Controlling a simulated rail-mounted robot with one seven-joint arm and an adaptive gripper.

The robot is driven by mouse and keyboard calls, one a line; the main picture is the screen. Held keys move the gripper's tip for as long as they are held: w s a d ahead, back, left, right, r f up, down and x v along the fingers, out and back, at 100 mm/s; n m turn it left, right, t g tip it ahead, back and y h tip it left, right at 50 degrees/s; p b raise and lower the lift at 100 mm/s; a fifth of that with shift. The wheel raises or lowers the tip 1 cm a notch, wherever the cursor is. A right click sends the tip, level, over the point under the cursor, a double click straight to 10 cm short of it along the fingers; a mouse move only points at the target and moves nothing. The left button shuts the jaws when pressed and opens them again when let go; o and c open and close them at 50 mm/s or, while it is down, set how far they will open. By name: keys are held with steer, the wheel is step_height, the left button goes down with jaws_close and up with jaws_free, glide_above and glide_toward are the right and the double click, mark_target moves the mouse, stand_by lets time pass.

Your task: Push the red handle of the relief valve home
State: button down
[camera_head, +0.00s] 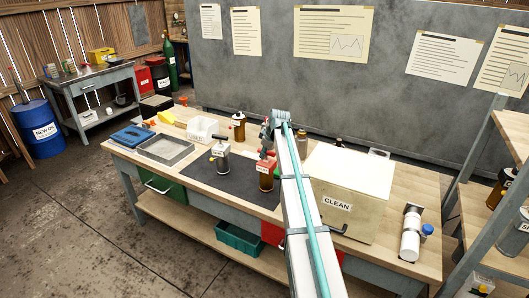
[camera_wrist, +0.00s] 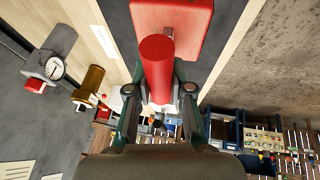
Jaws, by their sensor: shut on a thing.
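My gripper (camera_head: 267,138) is over the far part of the dark mat on the bench. In the wrist view its two fingers (camera_wrist: 160,92) stand on either side of a red cylindrical handle (camera_wrist: 157,66) and are shut on it. The handle sticks out from a red block (camera_wrist: 195,22) at the top of that view. In the head view a red-topped unit with an amber bowl (camera_head: 266,182) stands on the mat just below my gripper. My arm and gripper partly hide its top. How far in the handle sits cannot be told.
A grey unit (camera_head: 220,160) stands on the dark mat (camera_head: 205,182) to the left; a gauge (camera_wrist: 54,68) shows in the wrist view. A box marked CLEAN (camera_head: 340,207) is close on the right.

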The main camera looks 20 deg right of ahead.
steer(key=c, duration=1)
jaws_free()
steer(key=shift+f, duration=0.3)
steer(key=shift+r, duration=0.1)
steer(key=v, duration=1.2)
steer(key=shift+s, duration=0.1)
